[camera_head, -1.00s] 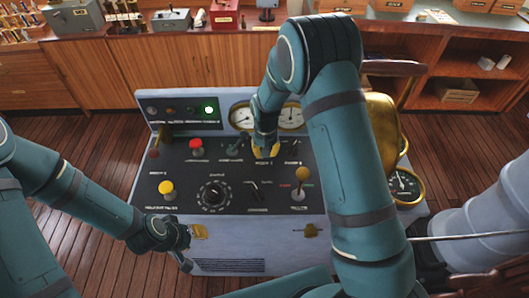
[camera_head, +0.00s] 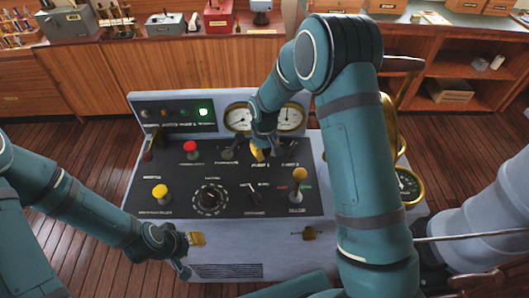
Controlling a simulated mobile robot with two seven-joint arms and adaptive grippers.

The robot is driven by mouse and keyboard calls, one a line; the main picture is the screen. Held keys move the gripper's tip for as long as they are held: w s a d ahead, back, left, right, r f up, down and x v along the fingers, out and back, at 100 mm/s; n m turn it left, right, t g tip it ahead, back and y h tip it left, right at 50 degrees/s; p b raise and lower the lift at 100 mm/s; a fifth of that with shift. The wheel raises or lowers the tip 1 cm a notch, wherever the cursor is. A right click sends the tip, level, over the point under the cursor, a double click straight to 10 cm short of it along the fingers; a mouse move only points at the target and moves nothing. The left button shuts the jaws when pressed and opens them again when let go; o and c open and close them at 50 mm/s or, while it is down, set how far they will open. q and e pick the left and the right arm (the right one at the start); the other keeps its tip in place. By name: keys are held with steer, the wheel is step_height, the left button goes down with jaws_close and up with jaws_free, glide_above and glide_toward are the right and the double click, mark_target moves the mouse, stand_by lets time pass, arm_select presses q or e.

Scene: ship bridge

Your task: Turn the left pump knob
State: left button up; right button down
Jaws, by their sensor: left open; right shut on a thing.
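The control console (camera_head: 150,225) stands in front of me with a dark sloping panel. The left pump knob (camera_head: 257,153) is yellow and sits in the panel's back row, above the left of two pump labels. My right gripper (camera_head: 266,146) reaches down from above and is shut on this knob, hiding much of it. The knob's exact angle is hard to read. My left gripper (camera_head: 184,258) is open and empty, low by the console's front left edge, near a brass latch (camera_head: 197,239).
Near the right gripper are a small lever (camera_head: 228,150) and round gauges (camera_head: 238,117). A green lamp (camera_head: 203,111) is lit. Wooden cabinets (camera_head: 170,75) stand behind.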

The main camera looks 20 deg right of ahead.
mark_target(265, 152)
steer(key=shift+s+f, duration=0.1)
steer(key=c, duration=1)
jaws_free()
step_height(265, 152, up, 12)
